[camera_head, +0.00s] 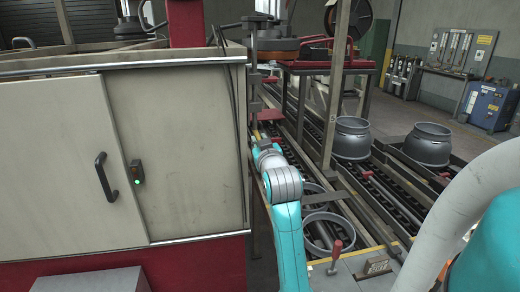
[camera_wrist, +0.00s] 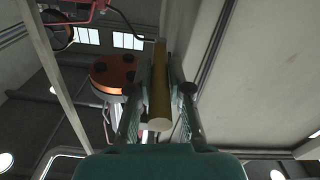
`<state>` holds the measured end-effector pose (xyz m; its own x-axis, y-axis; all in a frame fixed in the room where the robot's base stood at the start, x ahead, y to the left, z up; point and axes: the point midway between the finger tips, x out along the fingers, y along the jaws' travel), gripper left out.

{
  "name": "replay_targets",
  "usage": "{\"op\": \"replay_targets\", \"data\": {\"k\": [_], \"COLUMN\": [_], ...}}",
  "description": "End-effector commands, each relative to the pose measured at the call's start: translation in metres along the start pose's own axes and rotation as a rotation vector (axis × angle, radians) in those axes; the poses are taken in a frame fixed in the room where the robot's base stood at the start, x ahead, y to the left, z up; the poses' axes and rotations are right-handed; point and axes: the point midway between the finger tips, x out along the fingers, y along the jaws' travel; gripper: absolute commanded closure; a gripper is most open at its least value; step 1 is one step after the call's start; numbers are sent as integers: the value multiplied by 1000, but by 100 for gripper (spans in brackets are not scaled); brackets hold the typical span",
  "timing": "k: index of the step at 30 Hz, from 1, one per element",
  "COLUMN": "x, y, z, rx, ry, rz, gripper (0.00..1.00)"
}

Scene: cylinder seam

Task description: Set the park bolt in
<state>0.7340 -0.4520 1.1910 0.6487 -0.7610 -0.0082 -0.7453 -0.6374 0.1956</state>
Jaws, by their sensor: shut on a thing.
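My gripper (camera_wrist: 159,88) is shut on a yellow-brown rod, which I take to be the park bolt (camera_wrist: 160,105). The rod lies lengthwise between the two fingers, its pale round end towards the wrist camera. Its far end reaches up beyond the fingertips, and I cannot tell whether it touches anything there. In the head view my arm reaches forward along the right side of the pale cabinet, and the gripper is small and largely hidden behind my wrist. No seat for the bolt can be made out clearly.
The pale cabinet (camera_head: 180,150) with a sliding door stands close on the left. An upright post (camera_head: 254,85) rises beyond my wrist. Roller conveyors carry grey cylinder parts (camera_head: 352,140) on the right. A red-handled lever (camera_head: 336,250) stands near the front. An orange-topped unit (camera_wrist: 113,75) shows in the wrist view.

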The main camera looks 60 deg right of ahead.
Motion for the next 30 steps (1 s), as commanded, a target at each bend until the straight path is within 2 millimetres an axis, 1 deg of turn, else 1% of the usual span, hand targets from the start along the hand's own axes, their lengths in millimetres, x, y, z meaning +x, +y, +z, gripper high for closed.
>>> {"op": "replay_targets", "data": {"k": [1, 7, 8, 9, 10, 18, 21, 25, 30], "x": [0, -1, -1, -1, -1, -1, -4, -19, -46], "y": [1, 1, 1, 1, 1, 0, 0, 0, 0], "z": [-5, -7, -7, -7, -7, -4, -4, -4, -3], "rx": [1, 1, 1, 1, 1, 1, 1, 1, 1], "ry": [13, 18, 18, 17, 16, 11, 11, 10, 11], "rz": [1, 2, 2, 2, 2, 1, 1, 1, 1], "gripper": [100, 100, 74, 64, 57, 57, 57, 57, 57]}}
